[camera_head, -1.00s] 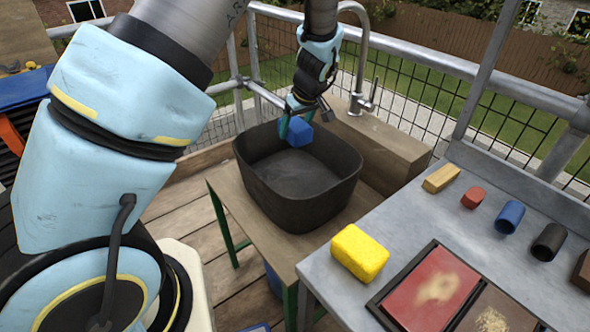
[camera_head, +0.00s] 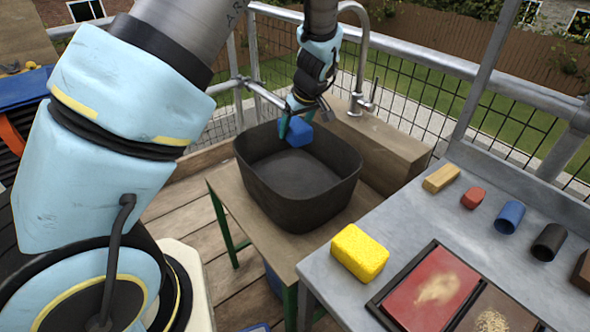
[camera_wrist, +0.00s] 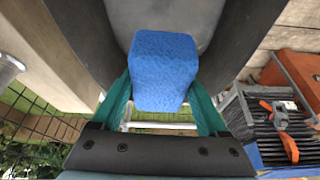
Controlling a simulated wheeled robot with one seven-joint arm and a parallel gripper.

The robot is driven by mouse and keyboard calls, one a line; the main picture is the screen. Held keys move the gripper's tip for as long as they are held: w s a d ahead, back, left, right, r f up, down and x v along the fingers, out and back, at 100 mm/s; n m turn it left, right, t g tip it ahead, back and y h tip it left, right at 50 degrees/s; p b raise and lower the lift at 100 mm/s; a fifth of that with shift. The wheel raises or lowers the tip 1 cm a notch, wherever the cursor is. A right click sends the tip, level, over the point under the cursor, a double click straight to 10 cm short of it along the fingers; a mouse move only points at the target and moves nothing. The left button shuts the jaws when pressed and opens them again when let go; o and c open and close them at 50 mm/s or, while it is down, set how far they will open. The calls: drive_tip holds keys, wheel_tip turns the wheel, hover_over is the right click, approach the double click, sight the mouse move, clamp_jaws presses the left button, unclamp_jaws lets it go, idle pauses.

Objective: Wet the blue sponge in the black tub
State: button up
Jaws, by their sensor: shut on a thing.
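The blue sponge (camera_head: 299,133) is held between the teal fingers of my gripper (camera_head: 293,122), which points down over the far part of the black tub (camera_head: 300,207). In the wrist view the blue sponge (camera_wrist: 163,70) sits between both fingers of my gripper (camera_wrist: 165,105). The sponge is at about the height of the tub's far rim, above the tub's floor. The tub stands on a wooden-topped table (camera_head: 230,197) with green legs. I cannot tell whether the tub holds water or whether the sponge is wet.
A curved metal tap (camera_head: 366,60) stands behind the tub. At the right, a grey bench (camera_head: 405,215) holds a yellow sponge (camera_head: 359,253), a wooden block (camera_head: 441,178), several small coloured pieces and a framed red panel (camera_head: 433,290). A railing with mesh runs behind.

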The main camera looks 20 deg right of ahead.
sight(293, 121)
drive_tip(key=shift+r+p, duration=1.2)
drive_tip(key=shift+r, duration=0.8)
